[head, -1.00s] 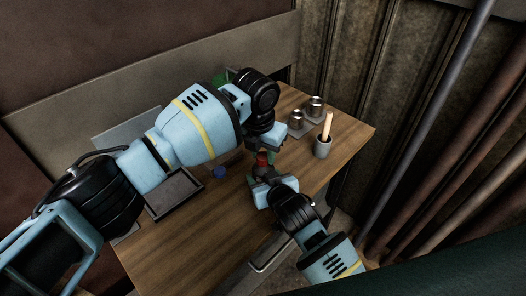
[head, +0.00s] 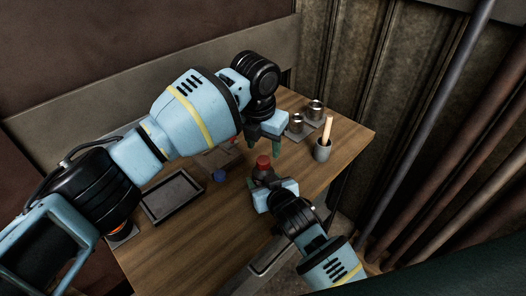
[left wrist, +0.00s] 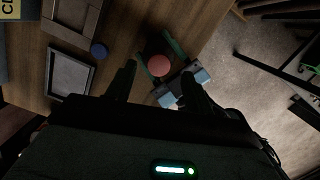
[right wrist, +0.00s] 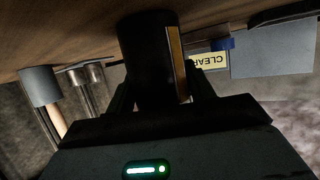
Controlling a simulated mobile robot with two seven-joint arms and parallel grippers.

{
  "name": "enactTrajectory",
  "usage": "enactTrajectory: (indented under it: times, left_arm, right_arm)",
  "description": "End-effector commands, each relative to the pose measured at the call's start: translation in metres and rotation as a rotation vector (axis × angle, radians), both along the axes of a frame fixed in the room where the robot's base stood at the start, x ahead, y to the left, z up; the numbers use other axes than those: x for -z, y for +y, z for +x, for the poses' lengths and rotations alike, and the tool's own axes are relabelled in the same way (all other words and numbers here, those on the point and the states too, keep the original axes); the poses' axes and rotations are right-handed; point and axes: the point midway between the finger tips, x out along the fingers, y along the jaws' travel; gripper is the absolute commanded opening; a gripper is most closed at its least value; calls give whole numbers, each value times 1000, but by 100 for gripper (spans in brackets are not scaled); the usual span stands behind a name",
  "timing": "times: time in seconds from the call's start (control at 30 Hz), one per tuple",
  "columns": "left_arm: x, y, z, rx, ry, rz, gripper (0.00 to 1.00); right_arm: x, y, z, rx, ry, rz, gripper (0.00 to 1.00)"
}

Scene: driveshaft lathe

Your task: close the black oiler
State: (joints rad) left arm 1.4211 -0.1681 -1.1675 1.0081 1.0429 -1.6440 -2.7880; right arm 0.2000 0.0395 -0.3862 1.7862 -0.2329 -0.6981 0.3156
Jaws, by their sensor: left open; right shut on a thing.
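The black oiler (head: 261,174) stands upright on the wooden table with a red cap (head: 263,161) at its top. I cannot tell how tightly the cap sits. My right gripper (head: 264,184) is shut on the oiler's body, whose dark cylinder fills the middle of the right wrist view (right wrist: 150,60). My left gripper (head: 264,144) is open and empty, above and apart from the cap. In the left wrist view the red cap (left wrist: 159,65) shows from above, beyond the open fingers.
A blue cap (head: 220,174) lies left of the oiler. A grey tray (head: 158,212) is further left. A grey cup (head: 322,150) with a wooden handle and two metal cans (head: 316,110) stand to the right. The table front between tray and oiler is clear.

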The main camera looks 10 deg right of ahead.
Motion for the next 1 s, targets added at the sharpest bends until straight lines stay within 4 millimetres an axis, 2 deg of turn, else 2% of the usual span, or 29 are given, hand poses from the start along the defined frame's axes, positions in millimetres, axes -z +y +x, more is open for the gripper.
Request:
enactTrajectory:
  times: [0.47,0.67,1.0]
  left_arm:
    - [-4,0,0,-42,7,-4,52]
    - [-6,0,0,-272,34,-24,52]
    - [-10,0,2,-831,94,-70,52]
  right_arm:
    - [0,0,0,0,0,0,0]
    - [0,0,0,0,0,0,0]
    - [0,0,0,0,0,0,0]
